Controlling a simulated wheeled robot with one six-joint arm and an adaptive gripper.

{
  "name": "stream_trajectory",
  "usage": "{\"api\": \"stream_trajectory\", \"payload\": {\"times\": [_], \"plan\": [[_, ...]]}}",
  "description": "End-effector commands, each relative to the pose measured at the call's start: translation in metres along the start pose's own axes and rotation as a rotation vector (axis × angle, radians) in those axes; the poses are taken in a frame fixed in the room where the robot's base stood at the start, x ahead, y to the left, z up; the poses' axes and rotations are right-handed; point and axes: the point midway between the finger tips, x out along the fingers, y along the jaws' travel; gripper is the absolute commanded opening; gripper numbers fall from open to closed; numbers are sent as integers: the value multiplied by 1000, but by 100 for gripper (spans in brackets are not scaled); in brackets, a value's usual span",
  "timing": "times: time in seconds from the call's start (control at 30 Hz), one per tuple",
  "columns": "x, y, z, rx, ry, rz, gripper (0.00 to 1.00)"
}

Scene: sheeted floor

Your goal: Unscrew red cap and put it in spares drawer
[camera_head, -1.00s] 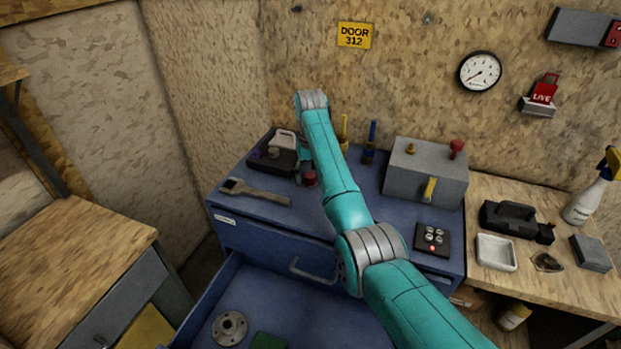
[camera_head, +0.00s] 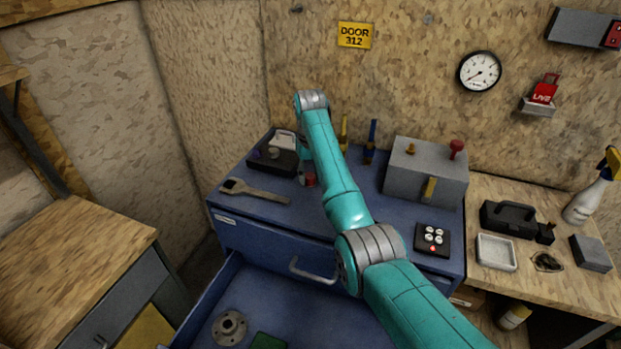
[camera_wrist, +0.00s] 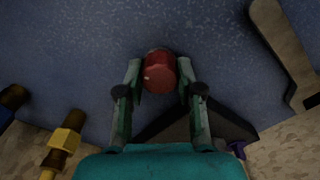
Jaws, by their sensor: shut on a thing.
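The red cap (camera_wrist: 160,72) is between my gripper's fingertips (camera_wrist: 160,88) in the wrist view, and the gripper is shut on it. In the head view the red cap (camera_head: 311,180) shows low beside my arm, over the blue cabinet top (camera_head: 275,215); my gripper there is mostly hidden by the arm. What lies under the cap is hidden. A blue drawer (camera_head: 270,300) in the cabinet front stands pulled open at the bottom. It holds a grey flanged disc (camera_head: 229,327) and a green item (camera_head: 268,341). I cannot read the cabinet's label.
A wrench (camera_head: 255,191) and a dark tray (camera_head: 275,160) lie left of the cap. Blue and yellow upright tools (camera_head: 370,142) stand behind. A grey box (camera_head: 425,175) with a red knob (camera_head: 456,148) and a button panel (camera_head: 432,240) are to the right.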

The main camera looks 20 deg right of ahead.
Motion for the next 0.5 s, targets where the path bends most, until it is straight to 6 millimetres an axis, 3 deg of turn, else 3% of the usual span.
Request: {"api": "stream_trajectory", "payload": {"times": [0.5], "plan": [[0,0,0,-591,0,0,0]]}}
